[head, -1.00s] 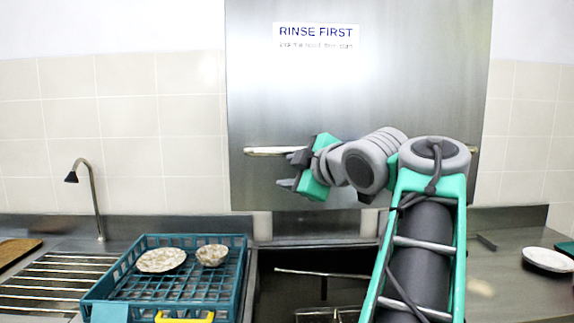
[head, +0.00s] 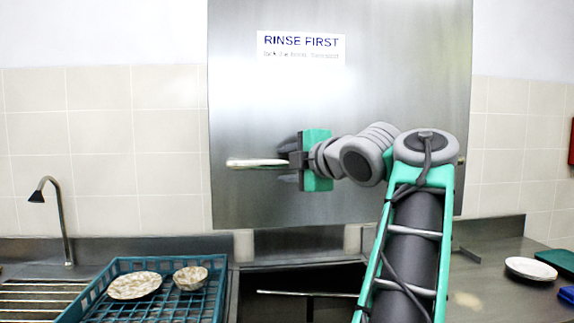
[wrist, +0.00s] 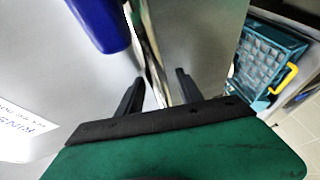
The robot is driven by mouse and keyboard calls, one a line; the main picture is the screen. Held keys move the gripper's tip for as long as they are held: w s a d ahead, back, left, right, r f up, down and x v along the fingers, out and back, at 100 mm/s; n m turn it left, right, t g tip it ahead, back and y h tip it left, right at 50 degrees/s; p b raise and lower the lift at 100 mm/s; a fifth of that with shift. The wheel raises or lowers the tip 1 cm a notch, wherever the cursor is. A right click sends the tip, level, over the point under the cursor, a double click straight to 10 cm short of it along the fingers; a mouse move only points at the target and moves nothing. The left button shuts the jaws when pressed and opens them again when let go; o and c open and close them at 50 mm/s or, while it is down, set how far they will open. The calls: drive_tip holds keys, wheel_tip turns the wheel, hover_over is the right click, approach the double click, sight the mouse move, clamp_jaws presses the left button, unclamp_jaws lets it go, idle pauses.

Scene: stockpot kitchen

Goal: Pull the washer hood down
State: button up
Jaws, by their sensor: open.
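The washer hood (head: 390,80) is a large brushed-metal panel against the wall, still raised above the dark sink opening. Its horizontal bar handle (head: 250,163) crosses its lower part, and my arm and gripper hide the handle's middle. My gripper (head: 284,161) is open at the handle, one finger above and one below it in the head view. In the wrist view, the open fingers (wrist: 158,92) straddle a shiny metal strip that looks like the handle (wrist: 158,70). I cannot tell whether they touch it. The hood's sign (wrist: 25,132) shows at left there.
A teal dish rack (head: 70,308) with a patterned plate (head: 135,285) and bowl (head: 190,278) stands at lower left, beside a tap (head: 62,225). A white plate (head: 531,268) lies on the right counter. A blue object (wrist: 100,22) shows in the wrist view.

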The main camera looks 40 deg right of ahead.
clamp_jaws()
idle(0.3)
idle(1.1)
